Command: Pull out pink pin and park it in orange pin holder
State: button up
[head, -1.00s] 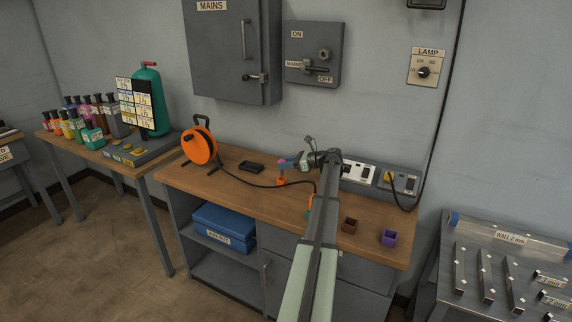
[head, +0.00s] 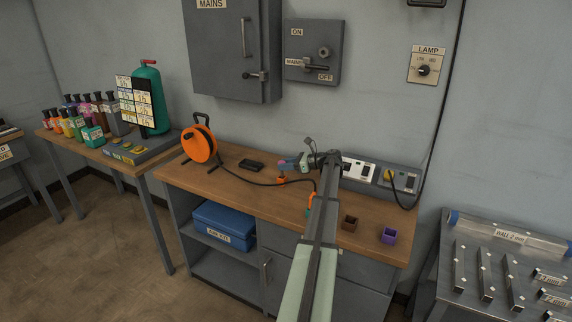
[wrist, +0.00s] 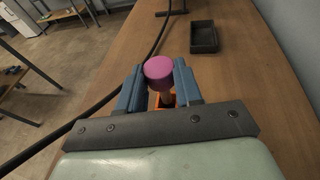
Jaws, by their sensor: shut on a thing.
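My gripper (wrist: 160,90) is shut on the shank just under the head. An orange piece (wrist: 168,102) shows below the pin; whether the pin still sits in it is hidden. In the head view my gripper (head: 287,163) is over the workbench, with a small orange piece (head: 281,180) beneath it. Another orange object (head: 310,202), possibly the orange pin holder, is mostly hidden behind my arm.
A brown holder (head: 349,223) and a purple holder (head: 389,236) stand on the bench's right part. A black tray (head: 251,166) lies left of my gripper. A black cable (head: 242,180) runs from the orange reel (head: 199,146) past my gripper. A socket strip (head: 358,171) is behind.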

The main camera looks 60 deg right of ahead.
aim_at(286, 177)
jog(key=shift+f, duration=1.5)
jog(key=o, duration=1.1)
jog(key=v, duration=1.4)
jog(key=shift+w, duration=0.1)
